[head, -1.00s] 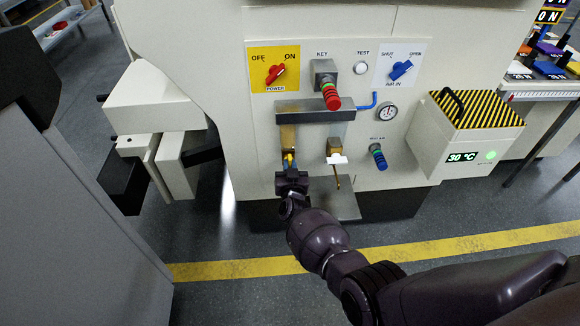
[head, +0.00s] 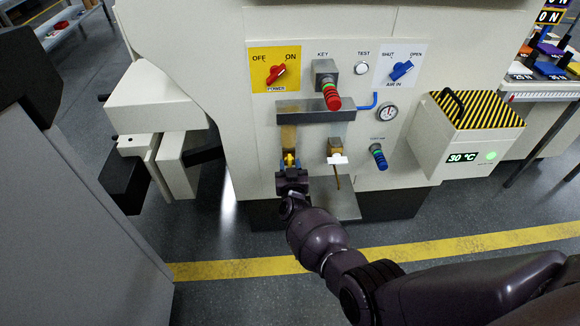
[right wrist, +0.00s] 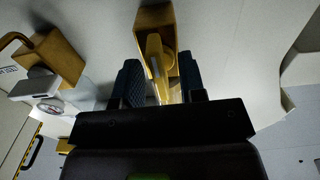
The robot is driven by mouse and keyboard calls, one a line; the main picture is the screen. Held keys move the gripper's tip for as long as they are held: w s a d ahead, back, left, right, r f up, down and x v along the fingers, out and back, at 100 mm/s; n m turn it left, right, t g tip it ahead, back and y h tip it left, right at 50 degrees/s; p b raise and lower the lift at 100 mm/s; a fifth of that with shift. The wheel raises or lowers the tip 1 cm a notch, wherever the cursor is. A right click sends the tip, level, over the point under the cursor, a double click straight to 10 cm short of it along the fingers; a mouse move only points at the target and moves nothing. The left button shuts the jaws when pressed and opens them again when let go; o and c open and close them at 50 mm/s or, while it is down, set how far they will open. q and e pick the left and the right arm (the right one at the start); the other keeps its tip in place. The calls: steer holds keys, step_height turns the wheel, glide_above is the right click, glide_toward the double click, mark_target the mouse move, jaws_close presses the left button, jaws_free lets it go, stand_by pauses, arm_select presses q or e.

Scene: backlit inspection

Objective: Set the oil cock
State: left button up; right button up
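A brass-yellow cock (head: 290,158) sits on the machine front, below a grey metal shelf. In the right wrist view its yellow lever (right wrist: 157,62) stands in front of a brass body (right wrist: 155,18). My right gripper (head: 290,166) is at this cock, its blue-padded fingers on either side of the lever. In the right wrist view the gripper (right wrist: 160,85) is open, with gaps between lever and pads. A second brass fitting (head: 335,147) with a white piece and a thin down-pipe is to the right; it also shows in the right wrist view (right wrist: 62,55). My left gripper is not in view.
Above are the red power switch (head: 275,73), the key switch (head: 326,75) and the blue air switch (head: 401,70). The metal shelf (head: 315,108) overhangs the cock. A gauge (head: 387,112) and blue-green knob (head: 378,156) are to the right. A metal tray (head: 345,212) juts out below.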

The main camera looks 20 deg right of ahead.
steer(key=shift+s, duration=0.1)
steer(key=p+v, duration=0.3)
steer(key=v, duration=0.7)
steer(key=shift+s, duration=0.35)
steer(key=shift+a, duration=0.1)
